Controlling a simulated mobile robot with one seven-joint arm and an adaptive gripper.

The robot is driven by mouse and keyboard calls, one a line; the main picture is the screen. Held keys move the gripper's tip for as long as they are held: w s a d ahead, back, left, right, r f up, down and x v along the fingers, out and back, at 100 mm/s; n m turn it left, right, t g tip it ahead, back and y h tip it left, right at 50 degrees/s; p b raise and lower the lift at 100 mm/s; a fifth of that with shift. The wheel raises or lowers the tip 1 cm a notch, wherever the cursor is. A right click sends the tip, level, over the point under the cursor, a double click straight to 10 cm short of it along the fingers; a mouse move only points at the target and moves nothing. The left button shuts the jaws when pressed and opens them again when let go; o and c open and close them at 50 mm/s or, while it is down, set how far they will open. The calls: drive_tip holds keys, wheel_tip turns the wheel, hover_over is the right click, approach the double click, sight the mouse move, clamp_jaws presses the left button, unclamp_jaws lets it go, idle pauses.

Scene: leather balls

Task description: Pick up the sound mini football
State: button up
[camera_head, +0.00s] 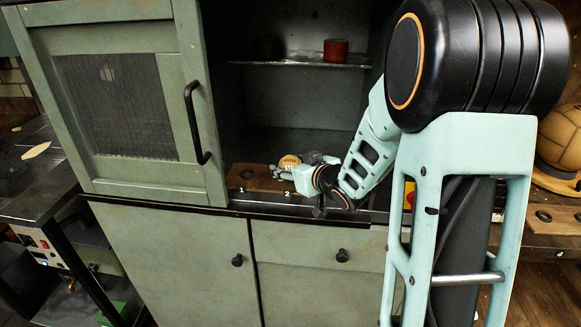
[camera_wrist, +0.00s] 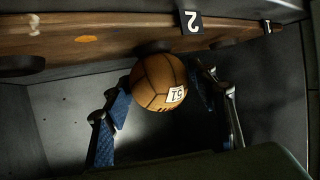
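A brown leather mini football (camera_wrist: 158,84) with dark seams and a white number label sits between the two fingers of my gripper (camera_wrist: 158,100) in the wrist view. A blue-padded finger lies close to each side of it. I cannot tell whether both pads press on it. The ball (camera_head: 289,161) also shows small in the head view, at the end of my gripper (camera_head: 284,170), over the wooden board inside the cabinet. In the wrist view it is right by a dark ring on the board, and I cannot tell whether it rests there. No damage shows on its visible side.
The wooden board (camera_head: 243,179) has dark rings and number tags. A red can (camera_head: 335,49) stands on the shelf above. The green cabinet door (camera_head: 120,100) is at the left. A larger brown ball (camera_head: 562,138) sits at the far right, partly behind my arm.

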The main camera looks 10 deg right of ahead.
drive_tip(key=c, duration=0.8)
drive_tip(key=shift+r, duration=0.1)
